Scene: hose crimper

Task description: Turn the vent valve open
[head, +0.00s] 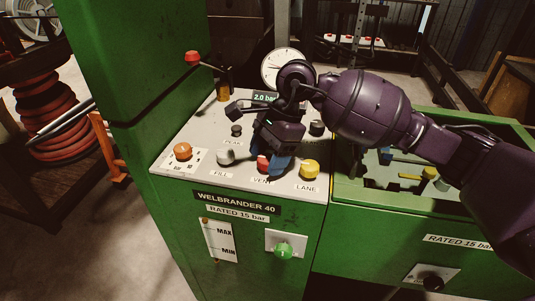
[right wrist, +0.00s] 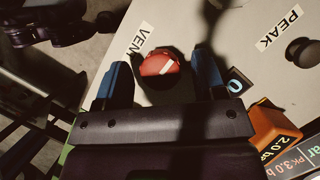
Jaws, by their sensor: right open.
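The vent valve is a red round knob (head: 263,163) on the sloped pale panel (head: 190,140), above a label partly hidden that reads "VEN". In the right wrist view the red knob (right wrist: 158,64) has a white pointer line running slantwise across its face. My right gripper (head: 274,166) is over the panel at the knob. In the wrist view its two blue fingers (right wrist: 162,75) are open, one on each side of the knob, with a gap to each. I cannot tell how deep the fingertips reach.
A yellow knob (head: 309,169) sits close right of the vent knob, a grey knob (head: 226,157) to its left, and an orange button (head: 182,151) farther left. A dial gauge (head: 284,68) and a red-tipped lever (head: 192,58) stand behind. A green tray (head: 390,195) lies right.

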